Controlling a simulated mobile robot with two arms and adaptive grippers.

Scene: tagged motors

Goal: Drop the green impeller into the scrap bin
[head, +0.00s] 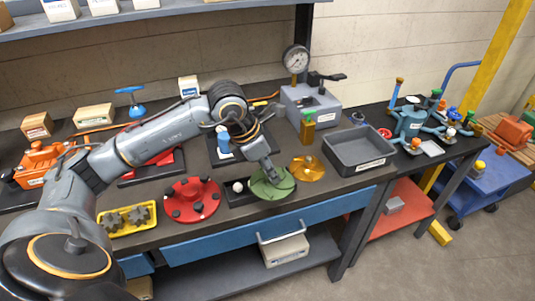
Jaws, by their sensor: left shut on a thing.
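The green impeller (272,184) is a round, flat green disc near the front edge of the bench. My left gripper (268,170) comes down onto it from above and is shut on it. The fingertips partly cover its middle. I cannot tell whether the impeller still touches the surface below it. A grey open bin (345,170) with a white label stands to the right on the bench, and it looks empty. The label is too small to read. My right gripper is not in view.
An orange-yellow part (308,169) sits between the impeller and the grey bin. A red disc (191,200) with dark knobs and a yellow tray (127,219) of gears lie to the left. A grey fixture with a gauge (296,59) stands behind.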

